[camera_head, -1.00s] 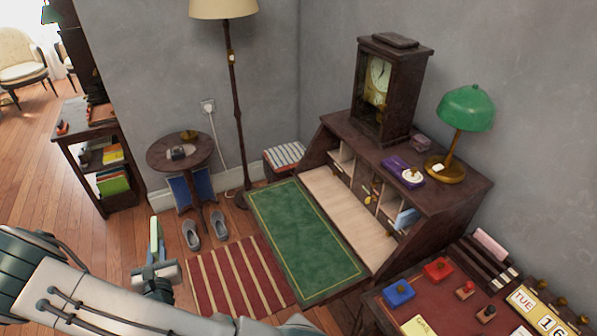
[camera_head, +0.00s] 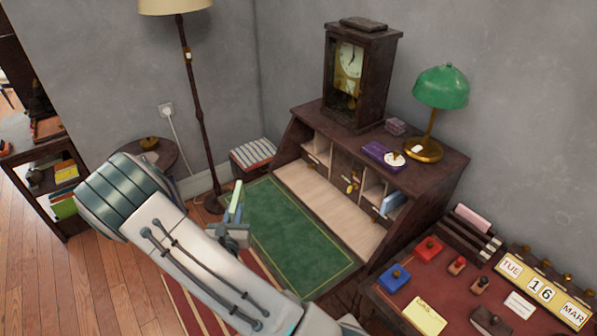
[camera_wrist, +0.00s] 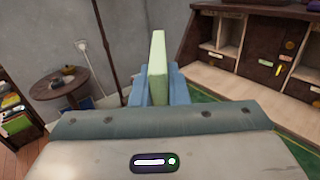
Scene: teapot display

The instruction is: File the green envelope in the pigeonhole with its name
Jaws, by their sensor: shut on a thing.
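My gripper (camera_head: 234,214) is shut on the pale green envelope (camera_head: 237,193), which stands upright between the fingers. In the wrist view the envelope (camera_wrist: 158,55) rises edge-on from the blue fingers of my gripper (camera_wrist: 158,88). The open dark wood desk (camera_head: 431,181) has a row of pigeonholes (camera_head: 345,163) behind its pale writing surface. My gripper is left of the desk, above the green mat and apart from the pigeonholes. A blue envelope (camera_head: 394,203) sits in a right-hand pigeonhole. The pigeonholes' name labels are too small to read.
A clock (camera_head: 352,70), a purple box (camera_head: 382,156) and a green lamp (camera_head: 440,88) stand on the desk top. A side table (camera_head: 460,300) with stamps and calendar blocks is at the lower right. A floor lamp (camera_head: 196,110) and striped stool (camera_head: 254,154) stand behind my gripper.

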